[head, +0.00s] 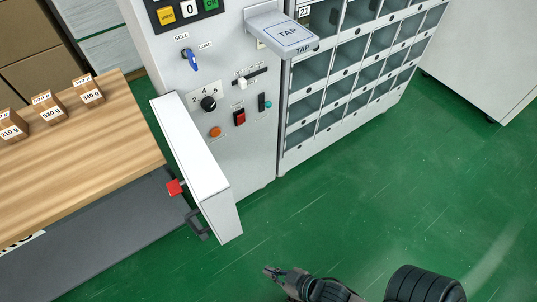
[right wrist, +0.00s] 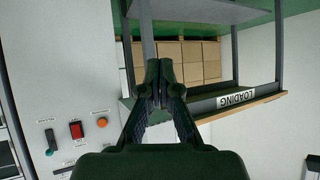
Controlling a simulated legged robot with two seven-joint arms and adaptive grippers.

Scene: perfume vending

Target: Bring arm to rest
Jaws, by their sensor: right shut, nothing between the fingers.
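My right gripper (head: 272,271) shows at the bottom of the head view, low over the green floor and apart from the vending machine (head: 262,130). In the right wrist view its fingers (right wrist: 158,92) are closed together with nothing between them. The machine's control panel, with a red switch (head: 240,117) and an orange button (head: 215,132), stands ahead of it. My left gripper is not in the head view.
A wooden table (head: 90,150) with several labelled boxes (head: 48,108) stands at the left. A white panel (head: 195,165) juts out beside it. A grid of compartments (head: 350,85) and a grey cabinet (head: 485,50) stand behind. The green floor (head: 380,190) is clear.

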